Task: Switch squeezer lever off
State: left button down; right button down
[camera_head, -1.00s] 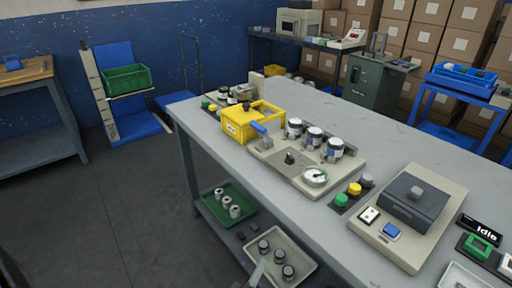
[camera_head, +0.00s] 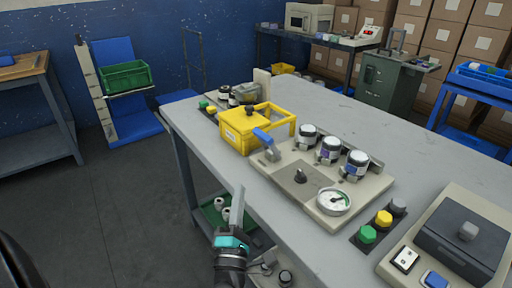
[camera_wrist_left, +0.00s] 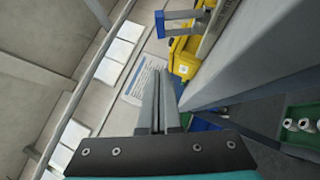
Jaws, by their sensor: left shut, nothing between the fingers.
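The squeezer lever has a blue handle (camera_head: 263,136) on a grey pivot at the left corner of a beige panel (camera_head: 300,202) on the bench. The handle tilts up and left, close to the yellow box (camera_head: 240,133). My left gripper (camera_head: 237,205) is shut and empty, in front of the bench's near edge, below and left of the lever and apart from it. Its closed fingers also show in the left wrist view (camera_wrist_left: 157,108); there a blue handle (camera_wrist_left: 178,17) shows beyond and above the fingertips, beside yellow parts. My right gripper is not in view.
Green, yellow and grey buttons (camera_head: 383,218) lie to the right. A green tray (camera_head: 211,213) sits on the lower shelf.

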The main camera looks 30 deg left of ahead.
aim_at(257, 136)
pick_arm(q)
jog(key=shift+w, duration=0.1)
